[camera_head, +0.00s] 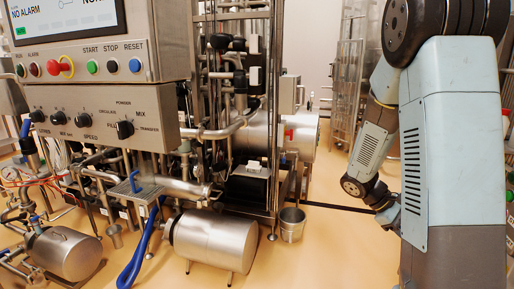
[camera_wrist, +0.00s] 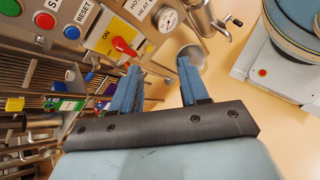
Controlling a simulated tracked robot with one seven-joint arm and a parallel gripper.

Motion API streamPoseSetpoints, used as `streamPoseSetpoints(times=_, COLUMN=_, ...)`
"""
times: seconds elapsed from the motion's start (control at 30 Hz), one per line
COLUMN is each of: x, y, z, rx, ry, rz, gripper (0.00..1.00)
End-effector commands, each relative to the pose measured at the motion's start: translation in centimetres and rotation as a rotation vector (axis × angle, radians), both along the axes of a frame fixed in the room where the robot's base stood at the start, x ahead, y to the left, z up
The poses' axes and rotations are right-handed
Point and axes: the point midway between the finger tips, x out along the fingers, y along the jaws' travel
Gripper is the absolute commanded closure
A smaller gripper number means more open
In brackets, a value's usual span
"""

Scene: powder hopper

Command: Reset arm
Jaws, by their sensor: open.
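My gripper (camera_wrist: 160,72) shows in the wrist view with its two blue fingers spread apart and nothing between them. Behind the fingertips are a red rotary handle on a yellow plate (camera_wrist: 122,45) and a steel bucket (camera_wrist: 192,52) on the floor, neither visibly touched. In the head view my arm hangs at the right side, folded downward. Its far end is partly hidden behind my nearer arm link, so the fingers cannot be made out there.
A control panel (camera_head: 95,110) with buttons and knobs stands at the left of the head view. Pipes and a steel motor (camera_head: 213,240) sit below it. A steel bucket (camera_head: 292,224) stands near centre. Open tan floor (camera_head: 330,255) lies between the machine and my arm.

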Motion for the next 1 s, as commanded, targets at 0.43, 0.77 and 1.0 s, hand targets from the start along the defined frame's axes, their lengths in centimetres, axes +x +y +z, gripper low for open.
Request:
streamPoseSetpoints(times=0.43, x=-2.9, y=5.8, z=6.1, rx=0.214, ry=-0.360, rz=-0.134, gripper=0.55)
streamPoseSetpoints(times=0.77, x=-5.3, y=10.3, z=10.4, rx=0.382, ry=-0.619, rz=-0.209, gripper=0.55)
streamPoseSetpoints(times=1.0, x=-7.2, y=13.5, z=13.5, rx=0.510, ry=-0.803, rz=-0.250, gripper=0.55)
